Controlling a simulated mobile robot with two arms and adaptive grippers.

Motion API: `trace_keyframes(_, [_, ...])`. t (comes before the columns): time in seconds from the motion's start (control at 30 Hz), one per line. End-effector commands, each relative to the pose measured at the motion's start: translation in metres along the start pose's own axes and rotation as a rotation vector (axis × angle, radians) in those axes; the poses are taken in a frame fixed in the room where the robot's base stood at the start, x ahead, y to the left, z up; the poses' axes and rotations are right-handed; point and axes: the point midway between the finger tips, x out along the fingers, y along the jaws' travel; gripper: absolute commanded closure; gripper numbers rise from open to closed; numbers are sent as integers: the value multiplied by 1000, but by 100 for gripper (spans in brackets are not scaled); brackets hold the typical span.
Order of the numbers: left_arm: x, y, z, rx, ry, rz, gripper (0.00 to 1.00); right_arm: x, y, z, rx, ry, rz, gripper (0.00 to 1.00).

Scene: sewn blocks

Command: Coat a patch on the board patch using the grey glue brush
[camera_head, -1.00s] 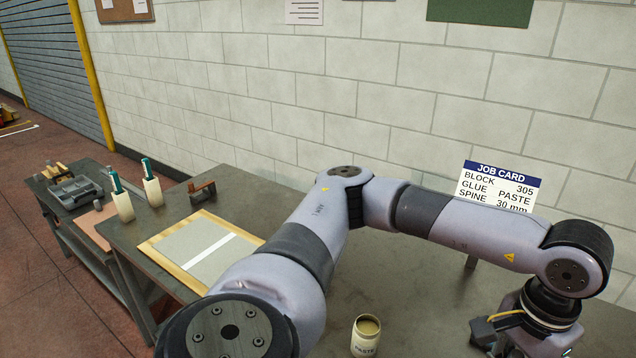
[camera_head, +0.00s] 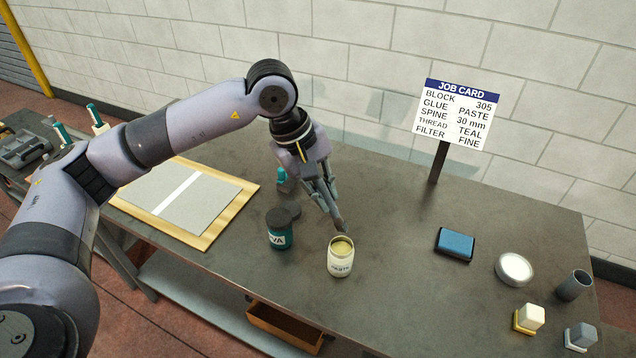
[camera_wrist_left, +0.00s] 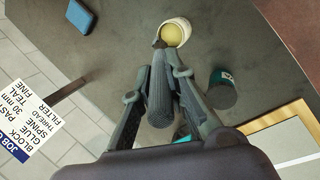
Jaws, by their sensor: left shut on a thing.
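My left gripper (camera_head: 331,200) is shut on the grey glue brush (camera_head: 339,224), which points down at a tilt. In the left wrist view the brush (camera_wrist_left: 160,95) lies between the fingers, its tip at the rim of the paste jar (camera_wrist_left: 181,25). The open white paste jar (camera_head: 340,264) holds pale yellow paste; I cannot tell whether the tip touches it. The board (camera_head: 246,198), wood-edged with a grey sheet (camera_head: 150,187) and a white strip (camera_head: 180,198) across it, lies left of the gripper. My right gripper is not in view.
A teal PVA jar (camera_head: 279,236) stands just left of the paste jar. A job card (camera_head: 457,115) reading "GLUE PASTE" stands behind right. A blue pad (camera_head: 456,243), a white round dish (camera_head: 514,268) and a dark cup (camera_head: 574,285) are at right. The table's middle right is clear.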

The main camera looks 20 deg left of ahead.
Motion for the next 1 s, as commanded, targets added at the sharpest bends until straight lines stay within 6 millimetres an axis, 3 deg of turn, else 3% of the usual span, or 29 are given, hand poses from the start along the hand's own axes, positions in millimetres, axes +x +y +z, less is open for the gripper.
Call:
trace_keyframes(0.23, [15,-5,-2,-4,0,2,100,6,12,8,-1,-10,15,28])
trace_keyframes(0.6, [50,-17,-7,-2,0,0,100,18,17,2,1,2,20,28])
trace_keyframes(1.0, [56,-18,-8,-1,1,1,100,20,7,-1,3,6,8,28])
